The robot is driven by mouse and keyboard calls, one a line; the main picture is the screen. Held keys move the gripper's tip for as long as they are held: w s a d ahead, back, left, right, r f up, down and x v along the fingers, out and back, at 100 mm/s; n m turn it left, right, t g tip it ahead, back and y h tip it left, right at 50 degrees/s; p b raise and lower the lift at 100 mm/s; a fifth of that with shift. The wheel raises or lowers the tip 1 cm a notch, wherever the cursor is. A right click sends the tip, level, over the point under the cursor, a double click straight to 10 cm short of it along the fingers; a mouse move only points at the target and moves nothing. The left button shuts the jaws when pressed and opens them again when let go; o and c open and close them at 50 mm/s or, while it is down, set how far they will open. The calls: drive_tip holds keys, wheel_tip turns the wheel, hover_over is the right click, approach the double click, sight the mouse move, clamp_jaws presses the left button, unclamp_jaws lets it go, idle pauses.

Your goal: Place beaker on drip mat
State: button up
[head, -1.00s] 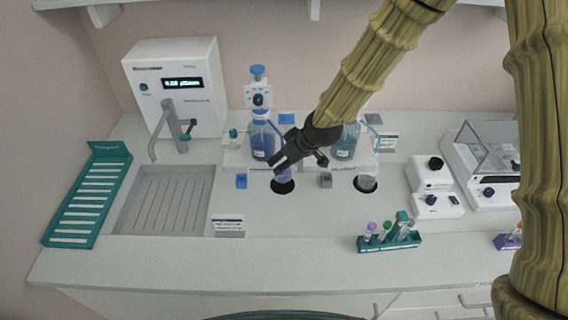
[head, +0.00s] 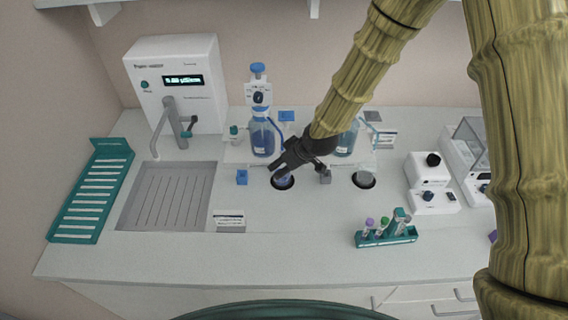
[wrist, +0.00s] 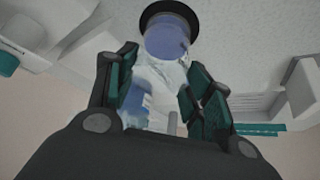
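A clear glass beaker (head: 281,183) with bluish contents stands on a black round pad at the middle of the bench, below the left blue bottle. My gripper (head: 279,174) is lowered over it and partly hides it. In the wrist view, the beaker (wrist: 160,75) lies between my parted fingers (wrist: 160,90), with the blue disc and black pad beyond. I see no clear grip on it. A grey ribbed drip mat (head: 165,197) lies to the left, in front of the white water unit.
The white water unit's tap (head: 172,122) overhangs the drip mat. A teal rack (head: 92,192) stands left of the mat and a small label stand (head: 229,221) right of it. A blue bottle (head: 262,137) stands behind my gripper. A tube rack (head: 386,233) is at front right.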

drive_tip(key=o, duration=0.4)
drive_tip(key=shift+r, duration=0.2)
drive_tip(key=shift+b+v, duration=1.65)
drive_tip(key=shift+v, duration=4.35)
